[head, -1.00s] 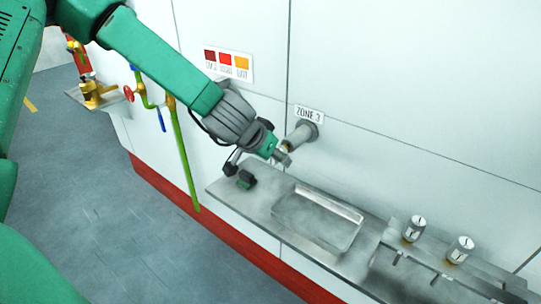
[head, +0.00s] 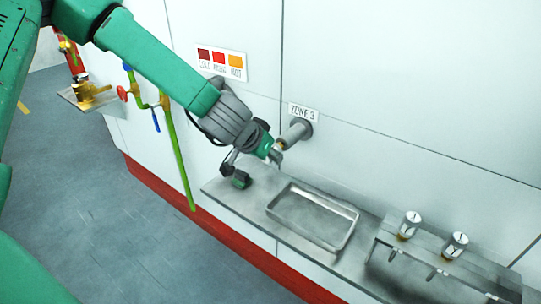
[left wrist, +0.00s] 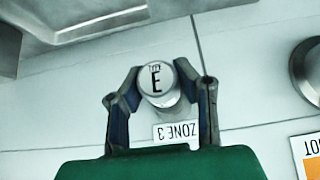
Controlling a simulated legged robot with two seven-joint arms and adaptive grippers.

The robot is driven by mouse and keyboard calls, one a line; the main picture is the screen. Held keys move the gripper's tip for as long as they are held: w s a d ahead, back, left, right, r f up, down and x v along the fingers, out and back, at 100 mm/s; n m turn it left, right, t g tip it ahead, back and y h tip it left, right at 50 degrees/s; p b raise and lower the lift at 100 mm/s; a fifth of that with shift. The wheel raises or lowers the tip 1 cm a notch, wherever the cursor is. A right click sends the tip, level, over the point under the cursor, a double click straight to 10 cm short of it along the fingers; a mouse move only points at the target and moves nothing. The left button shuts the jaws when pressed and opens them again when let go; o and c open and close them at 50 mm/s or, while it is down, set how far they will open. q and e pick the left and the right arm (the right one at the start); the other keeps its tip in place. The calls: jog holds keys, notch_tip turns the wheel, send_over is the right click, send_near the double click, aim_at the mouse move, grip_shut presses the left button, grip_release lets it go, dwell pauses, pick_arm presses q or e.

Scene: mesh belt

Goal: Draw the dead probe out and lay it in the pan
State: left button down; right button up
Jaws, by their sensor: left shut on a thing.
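The dead probe (left wrist: 156,80) has a round pale cap lettered "TYPE E" and faces the left wrist camera, between my left fingers. Its end sits at the mouth of the grey port tube (head: 296,133) under the "ZONE 3" plate. My left gripper (head: 276,152) is shut on the probe at the wall. How deep the probe sits in the tube is hidden. The pan (head: 313,217) is a shallow, empty metal tray on the shelf, below and right of my gripper. My right gripper is not in view.
A rack (head: 430,247) at the shelf's right holds two labelled cylinders (head: 409,225). A colour legend (head: 221,62) is on the wall.

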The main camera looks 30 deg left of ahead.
pick_arm(q)
jog(key=s+p, duration=0.2)
jog(key=s, duration=1)
jog(key=shift+s+a+f, duration=0.25)
jog(key=shift+a, duration=0.2)
dwell(1.2)
